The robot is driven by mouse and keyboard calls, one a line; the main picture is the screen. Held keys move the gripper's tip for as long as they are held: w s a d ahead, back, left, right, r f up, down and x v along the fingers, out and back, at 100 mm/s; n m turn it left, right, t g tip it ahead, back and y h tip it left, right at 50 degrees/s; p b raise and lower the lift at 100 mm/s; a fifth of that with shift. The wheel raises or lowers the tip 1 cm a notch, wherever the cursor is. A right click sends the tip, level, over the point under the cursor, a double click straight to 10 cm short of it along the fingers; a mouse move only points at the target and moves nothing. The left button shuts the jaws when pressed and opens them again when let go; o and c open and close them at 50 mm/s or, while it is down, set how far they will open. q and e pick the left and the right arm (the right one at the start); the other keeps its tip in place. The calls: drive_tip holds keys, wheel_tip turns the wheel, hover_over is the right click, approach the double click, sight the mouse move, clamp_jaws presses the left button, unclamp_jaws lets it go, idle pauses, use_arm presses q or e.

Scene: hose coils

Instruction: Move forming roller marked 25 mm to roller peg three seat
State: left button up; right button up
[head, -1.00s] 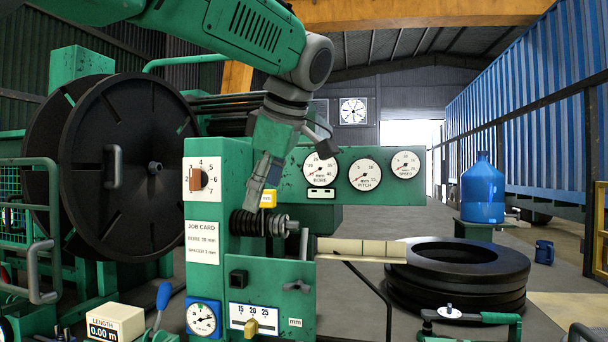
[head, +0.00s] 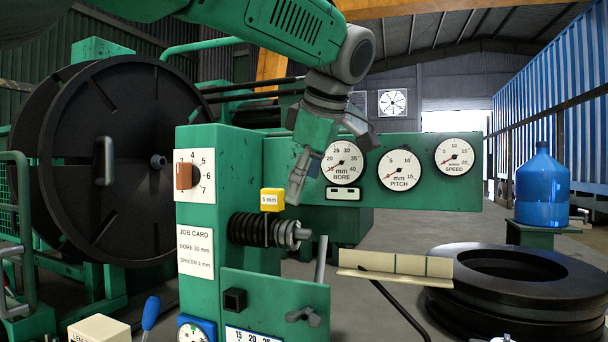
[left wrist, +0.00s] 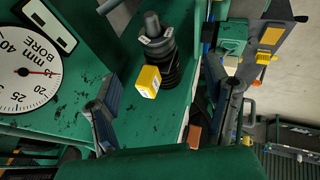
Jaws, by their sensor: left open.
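I cannot make out a roller marked 25 mm or a numbered peg seat in either view. My left gripper (head: 297,180) is open and empty, fingers pointing down in front of the green machine. A yellow block (head: 271,199), its label reading 5 mm, sits just left of the fingers; in the left wrist view the block (left wrist: 148,82) lies between the two spread fingers (left wrist: 168,108), not gripped. A black ribbed coil (head: 262,230) sits on a grey metal spindle (head: 300,234) below the block. My right gripper is not in view.
A job card (head: 195,250) reads bore 30 mm, spacer 3 mm. The bore (head: 342,162), pitch (head: 399,170) and speed (head: 454,156) dials stand behind my gripper. A cream trough (head: 395,264) reaches right towards stacked black rings (head: 520,285). A large black reel (head: 105,165) stands left.

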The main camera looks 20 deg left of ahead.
sight(292, 223)
use_arm(q)
drive_tip(key=x, duration=0.3)
drive_tip(key=a+x, duration=0.1)
drive_tip(key=x, duration=0.1)
drive_tip(key=shift+w+a, duration=0.2)
drive_tip(key=shift+a+f, duration=0.2)
drive_tip(key=shift+f, duration=0.05)
drive_tip(key=shift+w+a+f, duration=0.1)
drive_tip(key=shift+w+f, duration=0.15)
drive_tip(key=shift+f, duration=0.1)
drive_tip(key=shift+w+d+f, duration=0.3)
drive_tip(key=shift+w+f, duration=0.25)
drive_tip(key=shift+f, duration=0.25)
drive_tip(key=shift+w+f, duration=0.1)
drive_tip(key=shift+f, duration=0.4)
drive_tip(key=shift+w+a+f, duration=0.25)
drive_tip(key=shift+a+f, duration=0.4)
drive_tip(key=shift+a, duration=0.1)
drive_tip(key=shift+w+a+f, duration=0.3)
drive_tip(key=shift+a+f, duration=0.4)
drive_tip(key=shift+d, duration=0.6)
drive_tip(key=shift+d+r, duration=0.1)
drive_tip(key=c, duration=1.3)
clamp_jaws()
unclamp_jaws()
drive_tip(key=shift+a, duration=0.2)
clamp_jaws()
